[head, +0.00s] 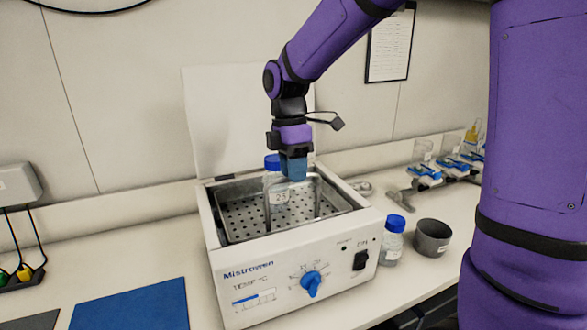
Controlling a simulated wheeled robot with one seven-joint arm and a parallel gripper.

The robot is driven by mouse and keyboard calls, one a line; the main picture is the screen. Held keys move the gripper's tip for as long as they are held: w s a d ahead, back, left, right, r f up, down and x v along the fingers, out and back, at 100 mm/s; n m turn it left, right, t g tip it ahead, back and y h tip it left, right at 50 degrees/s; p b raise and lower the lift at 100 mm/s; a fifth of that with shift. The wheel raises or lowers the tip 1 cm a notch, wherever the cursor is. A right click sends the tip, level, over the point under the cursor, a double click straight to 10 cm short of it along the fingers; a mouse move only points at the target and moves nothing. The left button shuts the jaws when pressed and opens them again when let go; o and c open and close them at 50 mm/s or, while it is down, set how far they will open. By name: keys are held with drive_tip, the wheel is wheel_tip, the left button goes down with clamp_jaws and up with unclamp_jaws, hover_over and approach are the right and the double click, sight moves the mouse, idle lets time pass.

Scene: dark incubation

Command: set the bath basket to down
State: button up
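The bath basket (240,214) is a perforated metal tray inside the white water bath (220,268). Its floor shows below the bath's rim; I cannot tell its exact height. Thin metal uprights (317,197) rise from it. A clear bottle labelled 26 (278,191), with a blue cap, stands upright in it. My gripper (293,170) points down over the bath, just right of the bottle's cap. A blue block shows at its lower end, by the top of the uprights. Whether this is a fingertip or a handle grip, and whether the fingers are closed, is unclear.
The bath's raised white lid (215,125) stands behind it. A blue-capped bottle (392,241) and a grey cup (432,238) stand to the right. A blue mat (132,305) lies at front left. Racks with blue clips (452,163) stand at back right.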

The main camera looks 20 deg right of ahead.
clamp_jaws()
wheel_tip(320, 180, down, 12)
drive_tip(key=shift+r, duration=0.25)
drive_tip(key=shift+s+f, duration=0.1)
drive_tip(key=shift+f, duration=0.1)
drive_tip(key=shift+o, duration=1.1)
unclamp_jaws()
wheel_tip(320, 180, up, 11)
drive_tip(key=w, duration=0.2)
drive_tip(key=shift+w+f, duration=0.15)
drive_tip(key=shift+f, duration=0.05)
